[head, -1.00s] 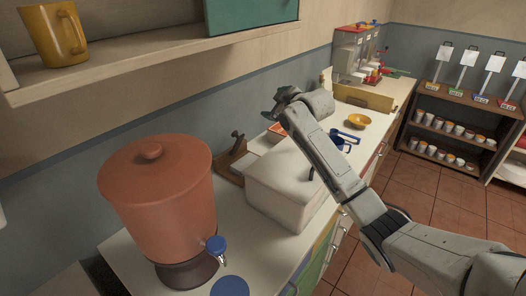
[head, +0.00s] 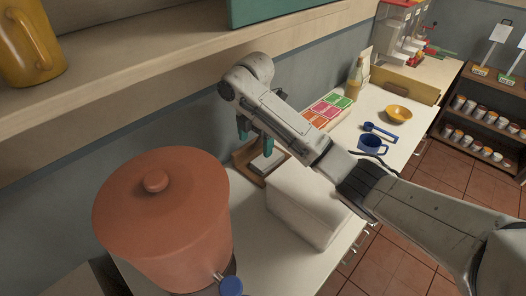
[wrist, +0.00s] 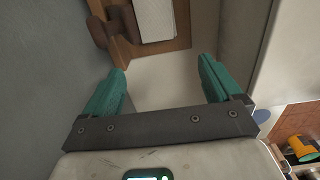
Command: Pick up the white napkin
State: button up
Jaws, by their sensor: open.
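The white napkin (wrist: 154,18) lies flat on a wooden holder (wrist: 180,38) at the top of the wrist view, cut off by the picture edge. My gripper (head: 254,137) points down above the holder, with teal fingers. In the wrist view my gripper (wrist: 162,70) is open, with nothing between its fingers; the napkin lies ahead of the fingertips.
A white box (head: 305,208) stands close to the holder; the wall is on the other side. A clay-coloured lidded pot (head: 160,225) stands in front. A shelf (head: 150,85) overhangs.

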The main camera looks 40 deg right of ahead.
aim_at(257, 166)
notch_tip(257, 166, down, 3)
jog(key=shift+w+f+b, duration=0.1)
jog(key=shift+f+b, duration=0.1)
jog(key=shift+b, duration=0.8)
jog(key=shift+d+f+p, duration=0.15)
jog(key=shift+f+p, duration=0.2)
jog(key=shift+p, duration=0.1)
jog(key=f, duration=0.3)
jog(key=f+p, duration=0.1)
jog(key=f, duration=0.2)
jog(key=shift+d+f, duration=0.2)
jog(key=shift+f, duration=0.05)
jog(key=c, duration=1.1)
jog(key=shift+r, duration=0.1)
jog(key=shift+c, duration=0.2)
